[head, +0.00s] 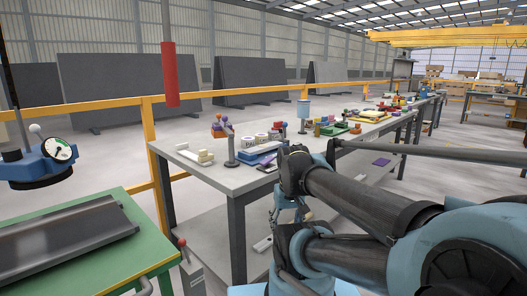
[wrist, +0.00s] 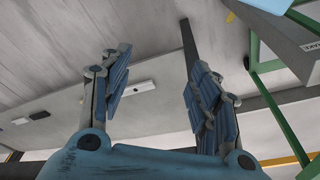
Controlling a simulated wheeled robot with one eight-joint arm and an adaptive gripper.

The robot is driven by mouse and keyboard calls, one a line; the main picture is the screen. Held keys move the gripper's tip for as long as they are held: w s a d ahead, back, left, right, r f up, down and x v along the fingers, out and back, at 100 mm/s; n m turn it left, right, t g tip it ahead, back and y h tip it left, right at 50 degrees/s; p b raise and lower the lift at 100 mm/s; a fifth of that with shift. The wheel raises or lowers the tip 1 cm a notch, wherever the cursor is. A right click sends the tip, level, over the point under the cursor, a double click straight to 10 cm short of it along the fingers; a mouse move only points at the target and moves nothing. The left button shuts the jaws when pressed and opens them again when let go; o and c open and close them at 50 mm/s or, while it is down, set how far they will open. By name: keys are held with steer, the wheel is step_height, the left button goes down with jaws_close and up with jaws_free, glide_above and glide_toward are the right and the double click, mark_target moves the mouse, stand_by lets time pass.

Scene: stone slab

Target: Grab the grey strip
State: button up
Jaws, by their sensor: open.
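A light grey strip (wrist: 138,88) with a small dark mark lies on a pale surface in the wrist view, partly hidden behind the left finger. A similar pale strip (head: 262,243) shows on the lower shelf in the head view; I cannot tell if it is the same one. My gripper (wrist: 160,92) is open, with its blue fingers wide apart and nothing between them. In the head view my gripper (head: 290,212) hangs beside the workbench, below its top. The gap between gripper and strip is hard to judge.
The workbench (head: 205,175) carries many small items and has a lower shelf (head: 205,238). Its dark leg (wrist: 188,50) shows in the wrist view. A second pale piece (wrist: 32,117) lies at left there. A green table (head: 135,205) stands left.

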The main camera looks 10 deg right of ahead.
steer(key=w+r+m, duration=0.3)
steer(key=w+r, duration=0.6)
steer(key=r, duration=0.2)
step_height(320, 180, up, 20)
steer(key=m+g+h, duration=0.1)
steer(key=m, duration=0.7)
glide_above(263, 146)
steer(key=s+a, duration=0.2)
steer(key=f, duration=0.5)
steer(key=w+d+f, duration=0.1)
steer(key=f, duration=0.5)
steer(key=d+f, duration=0.1)
steer(key=f, duration=0.5)
steer(key=shift+w+f, duration=0.1)
steer(key=shift+w, duration=0.3)
steer(key=c, duration=1.5)
